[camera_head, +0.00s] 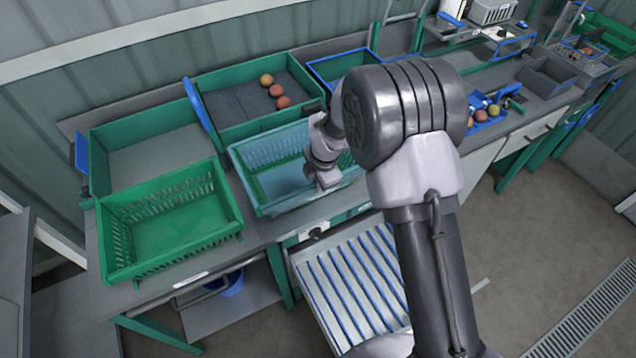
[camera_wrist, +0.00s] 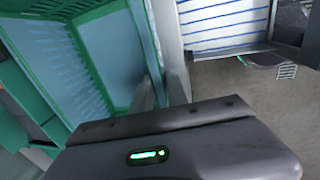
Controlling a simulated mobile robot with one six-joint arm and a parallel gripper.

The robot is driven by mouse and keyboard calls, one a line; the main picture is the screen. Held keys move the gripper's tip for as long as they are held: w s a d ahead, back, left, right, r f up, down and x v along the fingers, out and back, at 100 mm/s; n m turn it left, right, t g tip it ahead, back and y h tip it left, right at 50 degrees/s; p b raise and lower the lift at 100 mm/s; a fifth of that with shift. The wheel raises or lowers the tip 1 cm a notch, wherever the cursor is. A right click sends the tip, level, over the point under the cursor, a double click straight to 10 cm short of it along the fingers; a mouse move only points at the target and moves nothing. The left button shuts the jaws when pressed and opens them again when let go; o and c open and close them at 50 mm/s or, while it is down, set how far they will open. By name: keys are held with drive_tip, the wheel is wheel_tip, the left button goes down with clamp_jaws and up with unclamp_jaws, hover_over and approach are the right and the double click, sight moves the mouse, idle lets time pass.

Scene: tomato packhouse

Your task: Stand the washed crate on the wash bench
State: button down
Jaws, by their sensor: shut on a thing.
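A light teal slatted crate (camera_head: 262,203) is at the front of the long grey bench (camera_head: 262,232), in the middle left of the head view. It is upright or nearly so and looks empty. My gripper (camera_head: 326,184) is shut on its front right rim. In the wrist view the crate (camera_wrist: 92,62) fills the left side, and its rim runs between the fingers of my gripper (camera_wrist: 163,92). I cannot tell whether its base touches the bench. My arm hides its right end in the head view.
A green crate (camera_head: 125,268) stands left on the bench. Behind are a green-walled basin (camera_head: 97,165) and a green tray (camera_head: 215,80) with several tomatoes (camera_head: 276,90). A blue-striped rack (camera_head: 345,285) lies below the front edge. More trays and tomatoes are on the right.

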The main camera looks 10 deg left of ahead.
drive_tip(key=shift+f, duration=0.3)
drive_tip(key=c, duration=1.2)
unclamp_jaws()
drive_tip(key=c, duration=0.3)
drive_tip(key=shift+c, duration=0.2)
drive_tip(key=shift+r, duration=0.15)
drive_tip(key=p+v, duration=0.1)
drive_tip(key=v, duration=0.1)
drive_tip(key=p+v, duration=0.1)
drive_tip(key=v, duration=0.1)
drive_tip(key=w+p+v, duration=0.1)
drive_tip(key=p+v, duration=0.1)
drive_tip(key=shift+a+r, duration=0.35)
drive_tip(key=shift+r, duration=0.15)
drive_tip(key=shift+f, duration=0.1)
